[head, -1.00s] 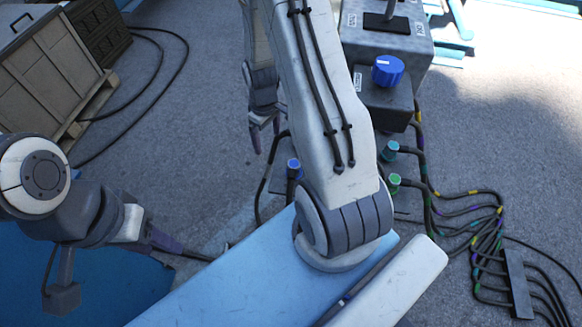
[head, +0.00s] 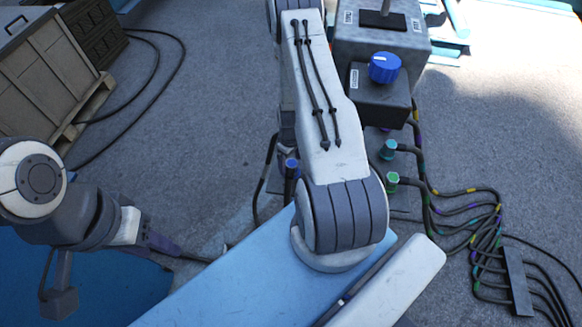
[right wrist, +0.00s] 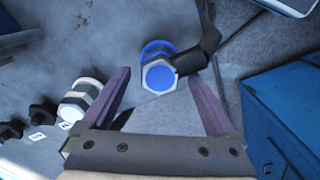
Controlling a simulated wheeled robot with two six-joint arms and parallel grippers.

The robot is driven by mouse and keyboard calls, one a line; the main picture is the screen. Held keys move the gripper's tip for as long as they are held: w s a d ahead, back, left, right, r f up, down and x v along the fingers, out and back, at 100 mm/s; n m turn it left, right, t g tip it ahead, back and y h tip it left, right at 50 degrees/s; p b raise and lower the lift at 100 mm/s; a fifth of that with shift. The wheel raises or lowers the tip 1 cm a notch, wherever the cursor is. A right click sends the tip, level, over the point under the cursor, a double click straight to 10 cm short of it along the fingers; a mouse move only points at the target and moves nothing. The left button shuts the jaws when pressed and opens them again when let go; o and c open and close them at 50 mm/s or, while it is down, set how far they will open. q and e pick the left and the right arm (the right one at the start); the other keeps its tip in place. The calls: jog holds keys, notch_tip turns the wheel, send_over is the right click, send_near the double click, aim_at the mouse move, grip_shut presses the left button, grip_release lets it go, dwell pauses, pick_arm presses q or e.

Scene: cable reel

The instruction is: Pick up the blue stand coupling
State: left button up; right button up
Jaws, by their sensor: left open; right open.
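The blue stand coupling (head: 291,168) stands upright left of my right forearm in the head view. In the right wrist view it is a blue and white hexagonal cap (right wrist: 158,78) with a dark bent piece on its right. My right gripper (right wrist: 158,90) is open, its purple fingers on either side of the coupling in that view; I cannot tell the remaining distance. In the head view my right arm hides its fingers. My left gripper (head: 180,250) is at the lower left, away from the coupling, and holds nothing visible.
A teal coupling (head: 388,149) and a green coupling (head: 392,180) with dark cables stand to the right. A dark box with a blue knob (head: 384,67) stands behind them. The wrist view shows a white coupling (right wrist: 82,97) and a blue box (right wrist: 285,115).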

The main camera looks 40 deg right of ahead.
notch_tip(320, 180, down, 2)
jog(key=shift+f+b, duration=0.1)
jog(key=shift+b, duration=0.35)
grip_shut()
